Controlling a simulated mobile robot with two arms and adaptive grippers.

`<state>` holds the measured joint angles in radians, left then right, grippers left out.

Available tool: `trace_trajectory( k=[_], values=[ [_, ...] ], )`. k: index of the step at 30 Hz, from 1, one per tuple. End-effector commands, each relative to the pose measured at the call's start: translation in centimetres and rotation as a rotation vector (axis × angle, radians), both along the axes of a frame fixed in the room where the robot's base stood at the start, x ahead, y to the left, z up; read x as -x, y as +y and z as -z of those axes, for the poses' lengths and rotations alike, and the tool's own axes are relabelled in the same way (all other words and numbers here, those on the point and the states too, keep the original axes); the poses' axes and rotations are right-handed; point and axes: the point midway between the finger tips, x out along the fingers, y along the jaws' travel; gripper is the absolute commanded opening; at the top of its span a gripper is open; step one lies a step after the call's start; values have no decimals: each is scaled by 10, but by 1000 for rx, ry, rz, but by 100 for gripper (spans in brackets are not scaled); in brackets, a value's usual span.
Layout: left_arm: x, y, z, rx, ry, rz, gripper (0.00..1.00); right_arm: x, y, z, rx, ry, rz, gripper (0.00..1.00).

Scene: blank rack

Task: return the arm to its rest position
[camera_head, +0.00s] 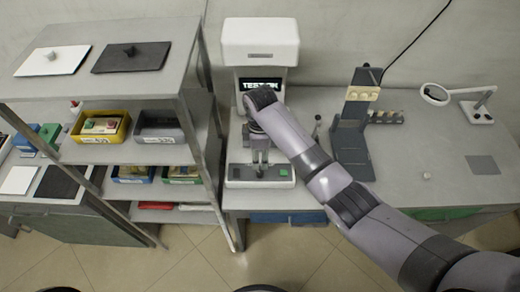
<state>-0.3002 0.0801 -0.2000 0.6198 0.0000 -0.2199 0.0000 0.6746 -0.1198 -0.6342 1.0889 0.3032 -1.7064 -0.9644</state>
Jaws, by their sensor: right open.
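My right arm reaches in from the lower right corner, across the front of the bench. My right gripper (260,168) points down in front of the white test machine (260,42), over its base plate (234,173). Its fingers are small and partly dark in this view, and I see nothing held between them. The wrist covers part of the machine's lit screen (249,85), which shows "TEST" and more letters. My left gripper is not in view.
A grey shelf rack (100,32) with bins stands left of the machine. A dark stand (350,140) with a row of pale parts is close right of my forearm. A magnifier lamp (436,94) and a grey pad (483,165) are farther right.

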Motion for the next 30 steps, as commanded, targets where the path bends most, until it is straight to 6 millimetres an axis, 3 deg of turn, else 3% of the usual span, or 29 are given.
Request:
trace_trajectory(
  k=[7,23,26,30],
  values=[
    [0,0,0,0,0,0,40,0,0,-22,1,0,-1,43],
    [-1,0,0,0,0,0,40,0,0,-23,0,0,0,43],
    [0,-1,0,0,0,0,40,6,0,-17,-13,1,23,43],
    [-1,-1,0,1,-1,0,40,35,-6,4,-81,-2,152,43]
  ],
)
